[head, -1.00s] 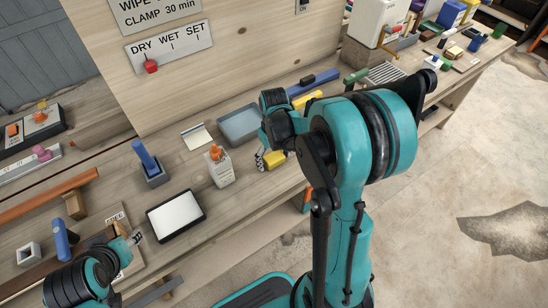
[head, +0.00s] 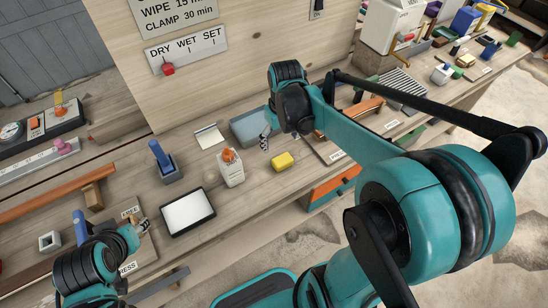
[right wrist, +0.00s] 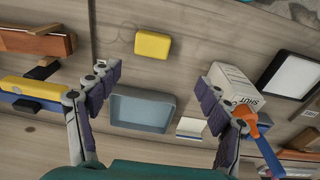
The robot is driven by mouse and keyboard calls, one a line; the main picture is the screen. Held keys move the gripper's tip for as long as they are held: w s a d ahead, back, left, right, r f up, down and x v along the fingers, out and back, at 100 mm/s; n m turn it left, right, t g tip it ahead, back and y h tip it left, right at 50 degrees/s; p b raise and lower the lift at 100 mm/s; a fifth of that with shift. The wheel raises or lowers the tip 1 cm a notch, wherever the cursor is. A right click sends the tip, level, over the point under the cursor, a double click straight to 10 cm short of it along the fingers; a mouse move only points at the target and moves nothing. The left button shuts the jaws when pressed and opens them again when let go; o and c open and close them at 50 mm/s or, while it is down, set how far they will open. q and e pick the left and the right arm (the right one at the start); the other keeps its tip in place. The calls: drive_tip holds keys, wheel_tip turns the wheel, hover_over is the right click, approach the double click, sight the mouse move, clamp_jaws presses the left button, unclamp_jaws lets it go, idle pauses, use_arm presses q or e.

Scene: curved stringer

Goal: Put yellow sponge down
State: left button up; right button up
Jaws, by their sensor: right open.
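The yellow sponge (head: 283,161) lies flat on the wooden bench, to the right of the white bottle (head: 231,167) with the orange top. It also shows at the top of the right wrist view (right wrist: 152,45), ahead of the fingers and apart from them. My right gripper (head: 265,137) is above the bench beside the grey tray (head: 250,126). In the right wrist view its fingers (right wrist: 160,88) are spread wide with nothing between them but the tray below. My left gripper (head: 143,225) is at the lower left near a labelled board; its finger spacing is too small to tell.
A black-framed white tablet (head: 187,212) lies left of the bottle. A blue-handled tool stands in a grey block (head: 166,168). The right wrist view shows a yellow and blue tool (right wrist: 30,88) and an orange-brown wooden piece (right wrist: 38,42). Bare bench surrounds the sponge.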

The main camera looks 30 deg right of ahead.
drive_tip(key=s+a+r+t, duration=0.2)
drive_tip(key=s+a+t, duration=0.4)
drive_tip(key=s+a, duration=0.2)
drive_tip(key=shift+s+a+r+m, duration=0.4)
drive_tip(key=shift+s, duration=0.5)
drive_tip(key=shift+d, duration=0.1)
